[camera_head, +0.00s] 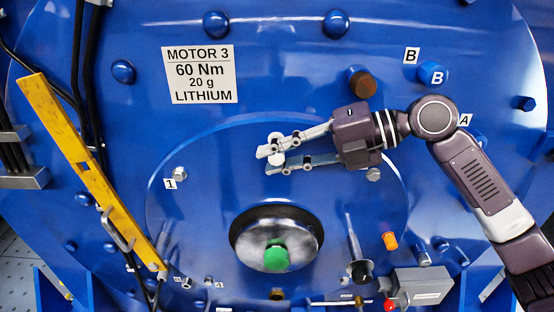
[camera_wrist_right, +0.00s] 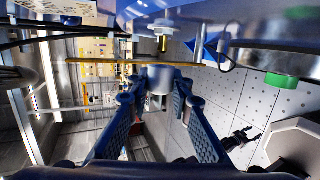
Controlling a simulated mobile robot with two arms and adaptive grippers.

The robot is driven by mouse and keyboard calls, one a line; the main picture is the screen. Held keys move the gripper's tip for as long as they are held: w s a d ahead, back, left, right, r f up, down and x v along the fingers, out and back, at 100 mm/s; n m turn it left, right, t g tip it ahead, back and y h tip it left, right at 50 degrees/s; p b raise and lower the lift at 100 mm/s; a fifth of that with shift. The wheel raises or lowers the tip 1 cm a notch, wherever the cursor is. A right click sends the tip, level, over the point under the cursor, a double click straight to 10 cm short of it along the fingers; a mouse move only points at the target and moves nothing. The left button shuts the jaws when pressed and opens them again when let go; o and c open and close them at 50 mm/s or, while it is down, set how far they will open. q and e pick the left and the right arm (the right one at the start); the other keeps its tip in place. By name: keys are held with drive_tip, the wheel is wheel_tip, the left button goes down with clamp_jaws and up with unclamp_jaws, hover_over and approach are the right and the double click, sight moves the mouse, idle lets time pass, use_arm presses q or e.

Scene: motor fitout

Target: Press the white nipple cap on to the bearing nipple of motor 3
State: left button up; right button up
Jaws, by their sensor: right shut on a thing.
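My right gripper (camera_head: 276,158) is in front of the round cover of motor 3, above the green centre cap. It is shut on the small white cap, which shows as a pale piece between its fingertips. In the right wrist view the cap (camera_wrist_right: 160,78) sits between the two fingers (camera_wrist_right: 156,94). A silver fitting with a brass part (camera_wrist_right: 163,30) is on the motor face just beyond it, apart from the cap. In the head view a silver fitting (camera_head: 180,174) stands beside label 1; I cannot tell which fitting is the bearing nipple.
A yellow bar (camera_head: 85,160) runs slanting down the left side. The green cap (camera_head: 276,258), an orange cap (camera_head: 390,240), a grey box (camera_head: 418,287) and a dark upright tool (camera_head: 358,262) are below. A small dark shape (camera_wrist_right: 240,138) may be my left gripper.

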drive_tip(key=shift+b, duration=0.7)
idle(1.6)
drive_tip(key=shift+w+r, duration=0.1)
drive_tip(key=shift+w, duration=1.4)
drive_tip(key=shift+s, duration=0.15)
drive_tip(key=shift+s+b, duration=0.45)
drive_tip(key=shift+s, duration=0.4)
drive_tip(key=shift+b, duration=0.5)
idle(1.3)
drive_tip(key=shift+w, duration=1)
